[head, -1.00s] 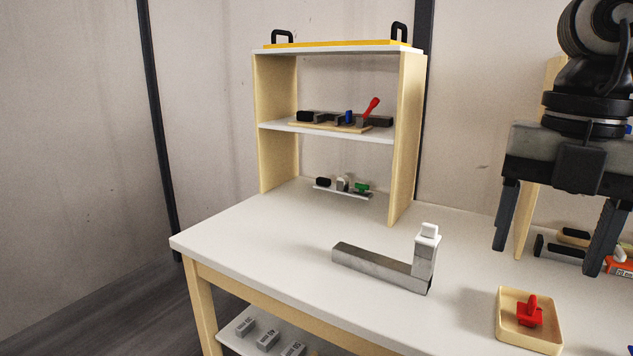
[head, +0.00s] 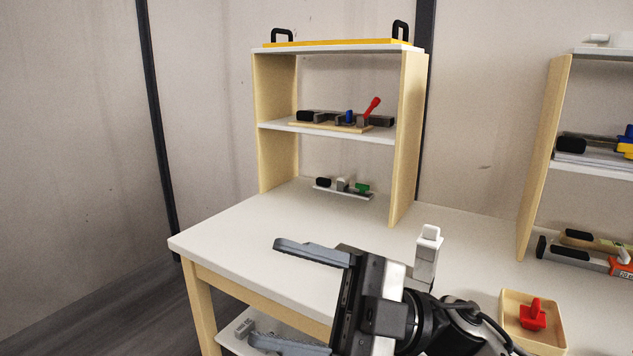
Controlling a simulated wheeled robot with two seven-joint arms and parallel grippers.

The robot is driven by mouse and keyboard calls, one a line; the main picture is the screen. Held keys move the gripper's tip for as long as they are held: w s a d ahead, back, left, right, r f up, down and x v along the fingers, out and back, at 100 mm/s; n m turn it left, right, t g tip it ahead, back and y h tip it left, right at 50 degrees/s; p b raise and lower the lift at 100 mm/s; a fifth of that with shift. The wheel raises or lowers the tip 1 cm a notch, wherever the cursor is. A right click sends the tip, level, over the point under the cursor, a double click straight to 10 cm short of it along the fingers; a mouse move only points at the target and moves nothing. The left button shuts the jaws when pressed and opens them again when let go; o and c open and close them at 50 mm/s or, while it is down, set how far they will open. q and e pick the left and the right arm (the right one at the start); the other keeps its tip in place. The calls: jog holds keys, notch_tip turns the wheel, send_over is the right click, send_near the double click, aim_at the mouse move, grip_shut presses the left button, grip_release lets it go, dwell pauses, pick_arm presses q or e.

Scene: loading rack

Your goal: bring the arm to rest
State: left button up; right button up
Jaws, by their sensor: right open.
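My right gripper (head: 292,297) is in the lower middle of the head view, at the front edge of the white table (head: 232,231). Its two fingers point left and stand wide apart, with nothing between them. Its arm comes in from the lower right. My left gripper does not show. A metal L-shaped block with a white cap (head: 428,243) stands on the table behind my right gripper.
A shelf rack (head: 409,140) with tools stands at the back. A second rack (head: 543,160) is at the right. A small tray (head: 551,340) holding a red piece (head: 533,316) lies right of my wrist. The table's left part is clear.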

jog(key=w+d+f+m+t+h, duration=0.45)
jog(key=f+m+t, duration=0.35)
jog(key=m+t, duration=0.3)
jog(key=w+d+f+m+t+h, duration=0.3)
jog(key=f+m+t+h, duration=0.3)
jog(key=f+m+t, duration=0.35)
jog(key=s+d+f+m+g+h, duration=0.3)
jog(key=s+f, duration=0.3)
jog(key=f, duration=0.5)
jog(key=s+d+f+m+g+h, duration=0.3)
jog(key=s+d+f+h, duration=0.3)
jog(key=f, duration=0.5)
jog(key=shift+s+d+f+m+g, duration=0.15)
jog(key=shift+s+m+g, duration=0.2)
jog(key=shift+s+m, duration=0.3)
